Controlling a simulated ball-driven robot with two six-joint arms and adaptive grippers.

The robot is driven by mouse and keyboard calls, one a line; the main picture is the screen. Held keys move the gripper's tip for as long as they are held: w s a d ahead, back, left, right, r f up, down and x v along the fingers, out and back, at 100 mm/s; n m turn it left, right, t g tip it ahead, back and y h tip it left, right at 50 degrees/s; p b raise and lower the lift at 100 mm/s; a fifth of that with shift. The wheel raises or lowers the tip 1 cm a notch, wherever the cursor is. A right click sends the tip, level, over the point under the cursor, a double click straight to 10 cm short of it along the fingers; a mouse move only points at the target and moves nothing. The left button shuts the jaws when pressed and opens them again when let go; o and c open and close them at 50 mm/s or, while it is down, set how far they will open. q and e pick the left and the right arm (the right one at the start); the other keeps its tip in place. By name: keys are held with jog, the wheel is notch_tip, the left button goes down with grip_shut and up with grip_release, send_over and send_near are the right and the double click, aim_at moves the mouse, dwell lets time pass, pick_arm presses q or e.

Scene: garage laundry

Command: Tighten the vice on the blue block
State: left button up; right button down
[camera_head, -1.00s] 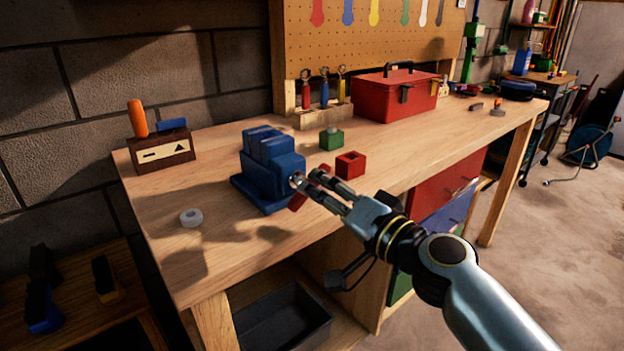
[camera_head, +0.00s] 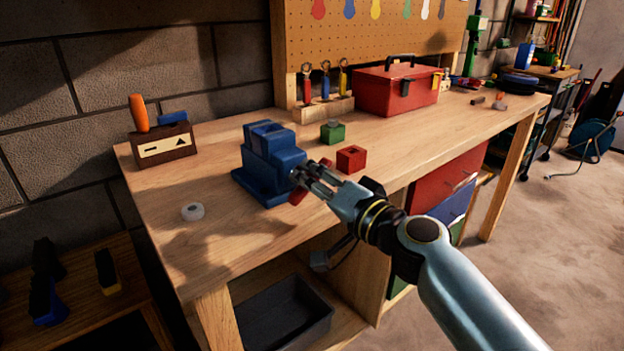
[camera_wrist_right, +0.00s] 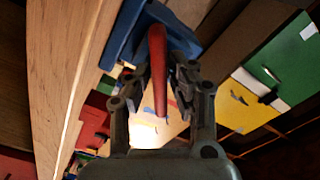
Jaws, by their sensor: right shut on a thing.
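The blue vice (camera_head: 268,177) stands on the workbench, left of the middle in the head view. Blue shapes show at its jaws (camera_head: 264,135), but I cannot clearly tell the blue block from the jaws, as all are the same blue. The vice's red handle (camera_head: 298,195) is on its front right side. My right gripper (camera_head: 304,176) is at that handle. In the right wrist view the red handle (camera_wrist_right: 158,70) lies between the two fingers, and the gripper is shut on it. My left gripper is not in view.
A red cube (camera_head: 351,159) and a green cube (camera_head: 332,133) stand right of the vice, close to my gripper. A white ring (camera_head: 192,211) lies to its front left. A red toolbox (camera_head: 397,88) stands further back. The bench's front left is mostly clear.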

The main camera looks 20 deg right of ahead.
jog(key=m, duration=0.3)
jog(key=shift+f, duration=0.1)
jog(key=c, duration=1.3)
grip_release()
jog(key=v, duration=1.2)
